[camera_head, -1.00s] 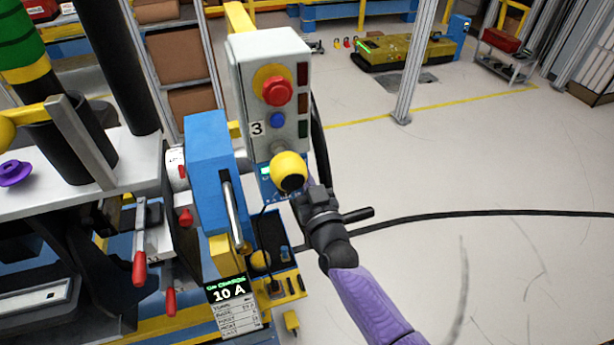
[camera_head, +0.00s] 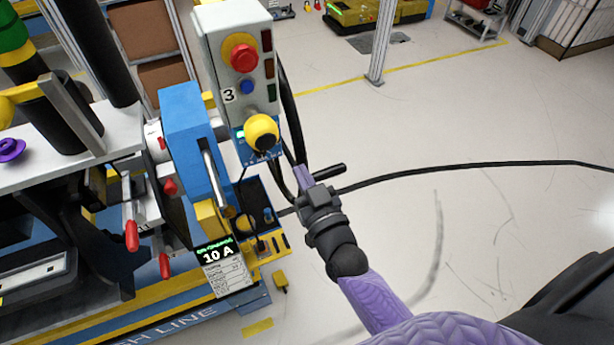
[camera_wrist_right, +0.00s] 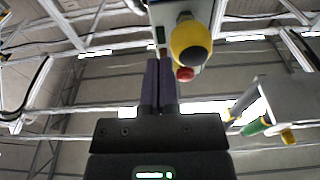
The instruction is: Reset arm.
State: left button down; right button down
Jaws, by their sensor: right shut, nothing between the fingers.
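My right arm, with purple links, comes in from the lower right of the head view. Its gripper (camera_head: 300,172) is shut and empty, below and to the right of the yellow knob (camera_head: 262,132) on the grey control box (camera_head: 228,60). The gripper appears apart from the knob. In the right wrist view the purple fingers (camera_wrist_right: 159,62) are pressed together, and the knob (camera_wrist_right: 190,42) shows just to the right of their tips. The box also carries a red button (camera_head: 239,56) and a blue button (camera_head: 246,87). My left gripper is not in view.
The blue and grey workstation (camera_head: 190,120), with red-handled clamps (camera_head: 131,236) and a "10 A" label (camera_head: 217,254), fills the left side. A black cable (camera_head: 450,169) runs across the floor behind my arm. The floor to the right is largely open.

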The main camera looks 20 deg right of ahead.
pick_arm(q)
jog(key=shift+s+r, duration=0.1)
pick_arm(e)
jog(key=shift+s+r, duration=0.1)
jog(key=shift+s, duration=0.55)
